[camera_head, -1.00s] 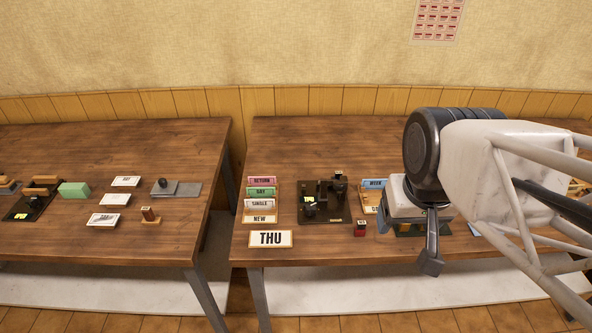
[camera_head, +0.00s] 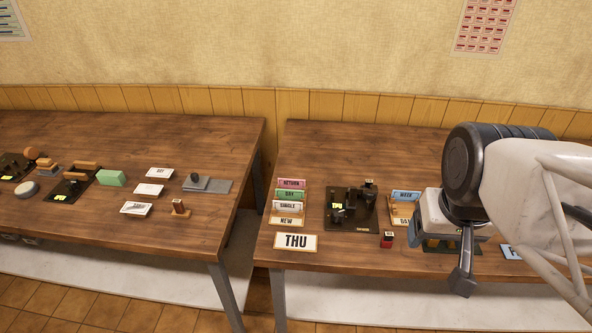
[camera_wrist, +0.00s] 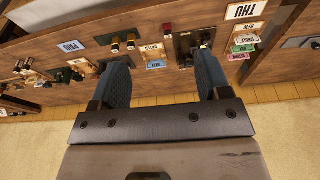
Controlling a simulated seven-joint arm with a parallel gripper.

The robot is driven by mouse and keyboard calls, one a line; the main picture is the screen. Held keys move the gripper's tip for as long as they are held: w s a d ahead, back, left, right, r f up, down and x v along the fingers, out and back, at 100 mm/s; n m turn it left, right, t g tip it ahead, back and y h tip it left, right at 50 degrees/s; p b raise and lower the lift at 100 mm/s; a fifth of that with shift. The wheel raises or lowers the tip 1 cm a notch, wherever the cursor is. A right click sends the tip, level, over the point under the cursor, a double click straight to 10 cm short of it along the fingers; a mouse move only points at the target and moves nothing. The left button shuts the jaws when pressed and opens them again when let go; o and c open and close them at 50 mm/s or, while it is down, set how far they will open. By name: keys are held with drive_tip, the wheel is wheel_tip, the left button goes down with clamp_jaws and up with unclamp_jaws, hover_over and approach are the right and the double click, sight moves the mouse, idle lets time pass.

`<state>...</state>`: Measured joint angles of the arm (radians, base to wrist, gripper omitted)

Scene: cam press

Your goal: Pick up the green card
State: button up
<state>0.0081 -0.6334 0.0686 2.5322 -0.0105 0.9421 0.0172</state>
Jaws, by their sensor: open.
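The green card (camera_head: 289,196) stands in a wooden rack on the right table, between a pink card (camera_head: 291,184) behind and a white card (camera_head: 288,206) in front. In the wrist view, the green card (camera_wrist: 243,48) shows upside down at the right, outside the fingers. My gripper (camera_head: 463,283) is above the right table's front part, well to the right of the green card. Its two dark fingers (camera_wrist: 163,76) are spread apart with nothing held between them.
A dark press (camera_head: 351,208) stands just right of the rack. A THU sign (camera_head: 296,241) is at the front edge. A red stamp (camera_head: 387,240) and a tray with a blue card (camera_head: 406,195) lie between rack and gripper. A green block (camera_head: 111,178) is on the left table.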

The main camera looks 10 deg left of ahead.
idle(0.3)
drive_tip(key=c, duration=0.7)
